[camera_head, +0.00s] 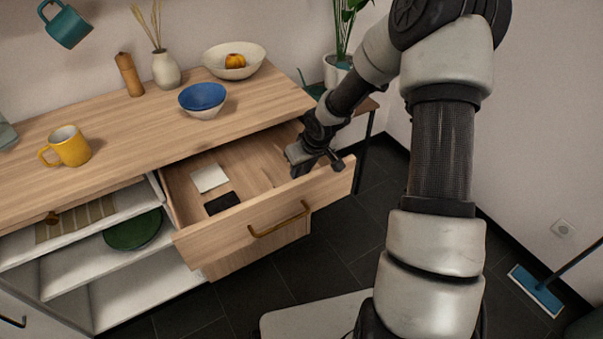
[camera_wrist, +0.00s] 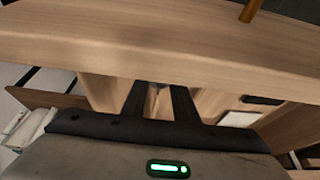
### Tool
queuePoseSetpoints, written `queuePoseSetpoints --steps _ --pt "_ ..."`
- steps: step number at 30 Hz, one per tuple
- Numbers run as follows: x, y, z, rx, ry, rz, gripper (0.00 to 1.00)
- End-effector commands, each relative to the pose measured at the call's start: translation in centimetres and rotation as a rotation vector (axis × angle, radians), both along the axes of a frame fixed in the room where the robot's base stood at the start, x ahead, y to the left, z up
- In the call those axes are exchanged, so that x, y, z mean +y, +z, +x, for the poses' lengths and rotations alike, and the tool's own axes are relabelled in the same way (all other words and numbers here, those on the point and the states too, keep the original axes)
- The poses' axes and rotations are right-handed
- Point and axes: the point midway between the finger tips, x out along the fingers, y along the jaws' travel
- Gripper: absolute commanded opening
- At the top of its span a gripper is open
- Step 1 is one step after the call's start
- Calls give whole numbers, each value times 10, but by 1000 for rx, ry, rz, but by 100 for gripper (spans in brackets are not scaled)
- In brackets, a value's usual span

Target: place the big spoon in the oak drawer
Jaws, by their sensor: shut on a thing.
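The oak drawer (camera_head: 262,224) is pulled open below the worktop, with its brass handle on the front. In the wrist view, the drawer front (camera_wrist: 150,62) crosses the upper part of the picture. My gripper (camera_head: 317,165) is at the right end of the drawer, over or inside it, close behind the front panel. In the wrist view, my gripper (camera_wrist: 161,90) has its fingers pointing down, shut on a small pale piece between them. I take this for the big spoon (camera_wrist: 156,104); most of it is hidden, and I cannot tell whether it touches the drawer floor.
A white square (camera_head: 209,178) and a black square (camera_head: 222,203) lie in the drawer's left part. The worktop holds a yellow mug (camera_head: 70,148), a blue bowl (camera_head: 202,97) and a fruit bowl (camera_head: 217,66). A green plate (camera_head: 133,232) is on the shelf at left.

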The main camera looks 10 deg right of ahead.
Motion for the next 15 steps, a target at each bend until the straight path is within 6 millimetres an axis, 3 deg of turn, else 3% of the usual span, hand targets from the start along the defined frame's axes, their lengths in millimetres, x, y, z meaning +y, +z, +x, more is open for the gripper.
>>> queuePoseSetpoints --steps 2,13,14,15 --pt "0 -15 -1 2 0 0 5" --pt "0 -18 0 1 0 0 5" --pt "0 -18 0 1 -1 0 28" --pt "0 -17 0 0 -1 0 35"
